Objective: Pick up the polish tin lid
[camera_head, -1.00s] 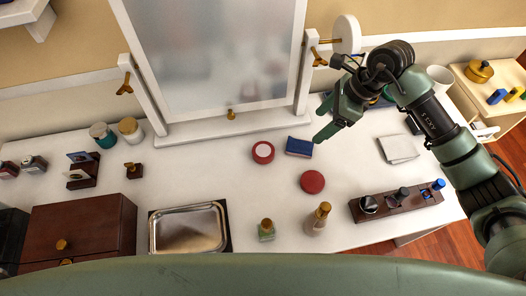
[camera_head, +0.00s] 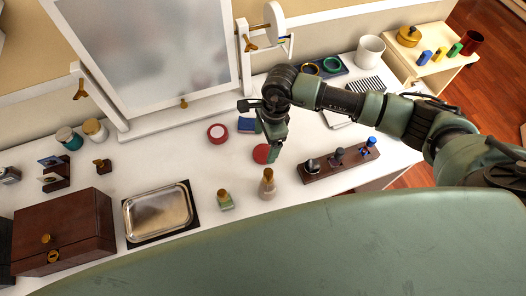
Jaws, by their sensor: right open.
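A flat, plain red disc (camera_head: 261,153), which looks like the polish tin lid, lies on the white table top. My right gripper (camera_head: 262,131) is open and empty, pointing down over the table just behind the disc. One green finger covers the disc's right edge; I cannot tell whether it touches. A red round tin with a pale centre (camera_head: 217,133) sits to the left and behind. My left gripper is not in view.
A blue block (camera_head: 246,125) stands close behind the gripper's left side. A small cork-topped bottle (camera_head: 267,184) stands in front of the disc. A dark wooden rack (camera_head: 336,163) is to the right. A mirror (camera_head: 150,55) rises behind, and a metal tray (camera_head: 158,212) lies left.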

